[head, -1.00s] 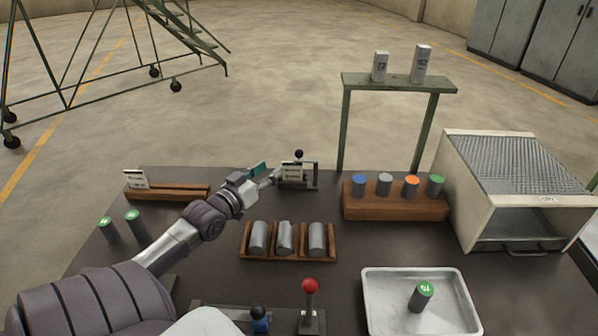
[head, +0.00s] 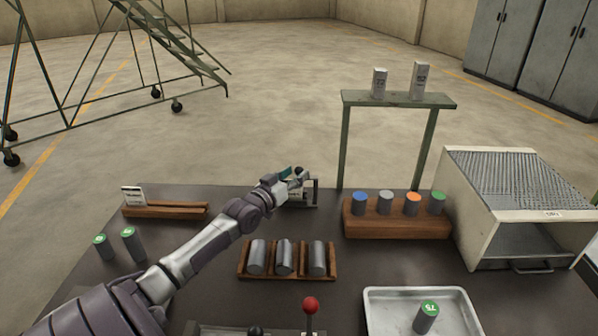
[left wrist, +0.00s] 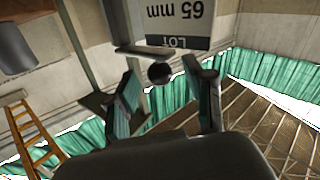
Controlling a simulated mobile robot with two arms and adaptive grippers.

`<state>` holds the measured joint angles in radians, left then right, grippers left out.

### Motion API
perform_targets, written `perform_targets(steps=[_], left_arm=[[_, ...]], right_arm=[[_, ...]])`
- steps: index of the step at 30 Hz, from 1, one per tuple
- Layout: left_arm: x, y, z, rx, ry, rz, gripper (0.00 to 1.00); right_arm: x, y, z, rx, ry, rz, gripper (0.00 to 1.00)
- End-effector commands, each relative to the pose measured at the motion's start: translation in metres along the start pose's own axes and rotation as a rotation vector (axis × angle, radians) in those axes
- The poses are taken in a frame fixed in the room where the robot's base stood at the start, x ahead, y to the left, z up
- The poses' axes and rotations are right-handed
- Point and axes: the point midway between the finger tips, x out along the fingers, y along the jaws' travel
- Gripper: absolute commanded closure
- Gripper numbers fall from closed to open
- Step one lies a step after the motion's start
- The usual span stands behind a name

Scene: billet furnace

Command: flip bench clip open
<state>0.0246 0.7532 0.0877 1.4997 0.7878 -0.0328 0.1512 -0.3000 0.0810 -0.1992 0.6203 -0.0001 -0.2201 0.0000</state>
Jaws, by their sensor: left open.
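The bench clip (head: 313,195) stands at the far edge of the bench, a dark frame with a black ball knob (head: 299,171) on top. My left gripper (head: 292,178) reaches it from the left and partly hides it. In the left wrist view the black knob (left wrist: 160,73) shows between the two spread fingers of the open left gripper (left wrist: 165,90). I cannot tell if the fingers touch it. A card marked "65 mm" and "LOT" (left wrist: 180,15) shows upside down behind. My right gripper is not in view.
A wooden rack with three grey billets (head: 287,274) lies in front of the clip. A block with several coloured-top cylinders (head: 395,222) stands to its right. A red-knobbed lever (head: 310,306) and a white tray (head: 374,308) are nearer. A green stand (head: 342,140) rises behind.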

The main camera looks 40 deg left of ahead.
Motion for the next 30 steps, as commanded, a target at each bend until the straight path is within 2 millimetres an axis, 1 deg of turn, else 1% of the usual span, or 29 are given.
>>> perform_targets(steps=[1,3,6,10,17,20,24,27,30], left_arm=[[0.007,0.000,0.000,0.000,0.002,0.000,0.47],[0.014,0.000,0.000,-0.001,0.002,0.001,0.47],[0.020,0.000,0.000,-0.002,0.002,0.001,0.47],[0.023,0.000,0.000,-0.001,0.000,0.000,0.47],[0.023,0.000,0.000,-0.001,0.000,0.000,0.47],[0.023,0.000,0.000,-0.001,0.000,0.000,0.62],[0.023,0.000,0.000,-0.001,0.000,0.000,0.85],[0.023,0.000,0.000,-0.001,0.000,0.000,1.00],[0.023,0.000,0.000,-0.001,0.000,0.000,1.00]], right_arm=[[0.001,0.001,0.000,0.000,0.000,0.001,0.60],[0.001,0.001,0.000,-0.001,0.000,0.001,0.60],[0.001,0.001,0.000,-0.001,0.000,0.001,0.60],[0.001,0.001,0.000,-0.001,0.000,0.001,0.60],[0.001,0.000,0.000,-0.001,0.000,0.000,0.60],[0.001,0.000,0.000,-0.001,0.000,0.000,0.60],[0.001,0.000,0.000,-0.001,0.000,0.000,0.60],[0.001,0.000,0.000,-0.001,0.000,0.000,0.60],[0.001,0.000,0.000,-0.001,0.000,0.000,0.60]])
